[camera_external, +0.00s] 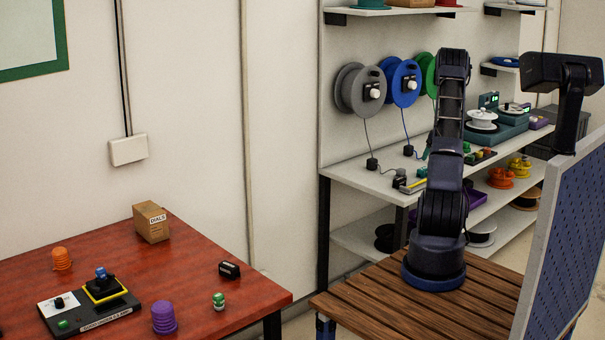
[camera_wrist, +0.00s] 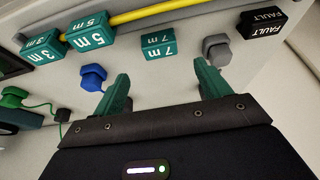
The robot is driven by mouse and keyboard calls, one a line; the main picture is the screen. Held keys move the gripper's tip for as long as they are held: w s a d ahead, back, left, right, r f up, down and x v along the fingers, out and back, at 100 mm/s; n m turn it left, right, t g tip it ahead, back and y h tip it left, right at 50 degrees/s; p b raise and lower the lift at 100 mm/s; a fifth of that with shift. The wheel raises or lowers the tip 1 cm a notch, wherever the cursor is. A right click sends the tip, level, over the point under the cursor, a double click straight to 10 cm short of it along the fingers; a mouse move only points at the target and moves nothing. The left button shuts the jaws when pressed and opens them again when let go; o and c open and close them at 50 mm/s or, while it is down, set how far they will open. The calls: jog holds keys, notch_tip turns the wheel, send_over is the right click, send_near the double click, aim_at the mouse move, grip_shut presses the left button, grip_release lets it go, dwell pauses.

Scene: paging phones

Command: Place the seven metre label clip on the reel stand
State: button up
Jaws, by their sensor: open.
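The seven metre label clip is a green block marked "7 m" (camera_wrist: 158,45), lying on the pale bench top in the wrist view. My gripper (camera_wrist: 161,72) is open and empty, with its green fingers apart and the clip just beyond the fingertips, between them. In the external view my arm hides most of the gripper and the clip. A teal stand (camera_external: 512,122) with a white reel (camera_external: 482,119) is on the bench to the right of my arm; I cannot tell surely if it is the reel stand.
Clips marked "5 m" (camera_wrist: 88,33) and "3 m" (camera_wrist: 42,46) lie left of it, and a black "FAULT" clip (camera_wrist: 263,25) right. A yellow strip (camera_wrist: 150,11) runs behind. A blue plug (camera_wrist: 92,77) and a grey plug (camera_wrist: 216,49) are near the fingers.

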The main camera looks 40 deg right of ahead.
jog(key=shift+v, duration=1.3)
jog(key=w+a+r, duration=0.3)
jog(key=a+r, duration=0.5)
jog(key=a, duration=0.2)
jog(key=w+a+r, duration=0.3)
jog(key=a+r, duration=0.4)
jog(key=a, duration=0.3)
jog(key=s+a+r, duration=0.2)
jog(key=a+r, duration=0.4)
jog(key=a, duration=0.5)
jog(key=s+a+r, duration=0.1)
jog(key=a+r, duration=0.4)
jog(key=a, duration=0.6)
jog(key=s+a+r, duration=0.2)
jog(key=s+a, duration=0.4)
jog(key=a, duration=0.3)
jog(key=s+a+r, duration=0.3)
jog(key=s+a, duration=0.2)
jog(key=a, duration=0.3)
jog(key=s+a+f, duration=0.1)
jog(key=s+a, duration=0.4)
jog(key=s, duration=0.4)
jog(key=s+a+f, duration=0.2)
jog(key=s+a, duration=0.4)
jog(key=s, duration=0.3)
jog(key=shift+f, duration=0.3)
